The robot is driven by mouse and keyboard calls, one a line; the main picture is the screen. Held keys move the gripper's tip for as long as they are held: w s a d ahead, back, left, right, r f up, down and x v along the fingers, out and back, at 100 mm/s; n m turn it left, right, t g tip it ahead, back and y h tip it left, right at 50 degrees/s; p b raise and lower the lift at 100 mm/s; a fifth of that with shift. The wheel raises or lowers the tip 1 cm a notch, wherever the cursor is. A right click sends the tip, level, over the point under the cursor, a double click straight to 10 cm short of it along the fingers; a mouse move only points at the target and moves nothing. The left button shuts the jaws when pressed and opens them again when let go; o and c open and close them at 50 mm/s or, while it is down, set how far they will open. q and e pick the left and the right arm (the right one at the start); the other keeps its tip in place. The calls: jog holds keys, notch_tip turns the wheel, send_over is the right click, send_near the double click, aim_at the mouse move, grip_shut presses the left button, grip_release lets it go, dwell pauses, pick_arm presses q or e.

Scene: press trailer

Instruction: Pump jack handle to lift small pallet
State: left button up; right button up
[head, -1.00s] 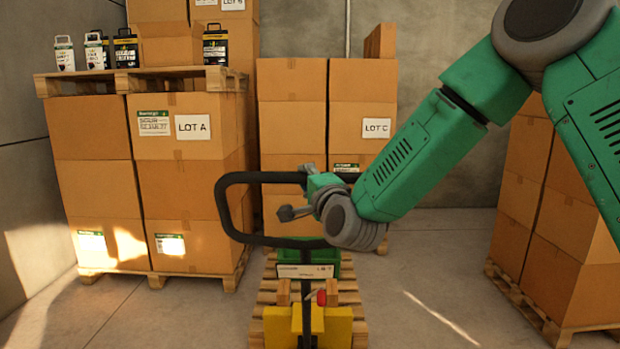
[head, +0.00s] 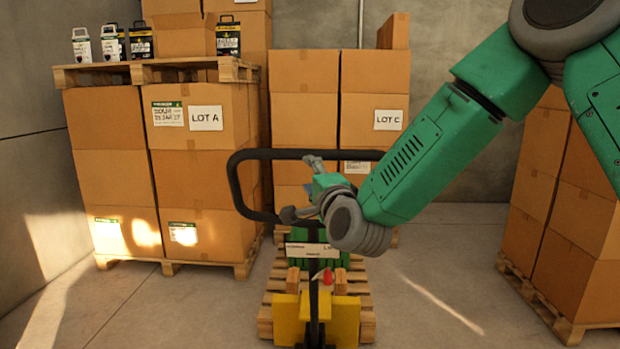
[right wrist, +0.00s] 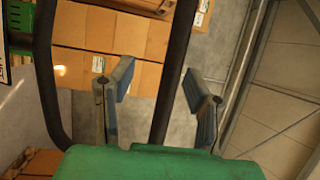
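The black looped jack handle (head: 236,190) stands up in the middle of the head view, above the yellow pallet jack (head: 343,320). The small wooden pallet (head: 266,322) lies at the jack, low in the frame. My right gripper (head: 300,188) is at the loop, its fingers spread. In the right wrist view my right gripper (right wrist: 158,76) is open, and one dark bar of the handle (right wrist: 176,60) passes between the fingers with gaps on both sides. Contact with the bar is not visible. My left gripper is out of view.
A green crate (head: 345,259) is behind the handle's label plate. Stacked boxes on a pallet (head: 205,155) stand back left, more boxes (head: 375,75) back centre, and another loaded pallet (head: 515,282) at right. Bare floor (head: 430,290) lies between jack and right stack.

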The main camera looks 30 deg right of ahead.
jog(key=shift+s, duration=0.1)
jog(key=s+a+f, duration=0.1)
jog(key=s, duration=1)
jog(key=shift+s+a+f, duration=0.2)
jog(key=shift+s+a, duration=0.1)
jog(key=shift+a, duration=0.1)
jog(key=shift+f, duration=0.1)
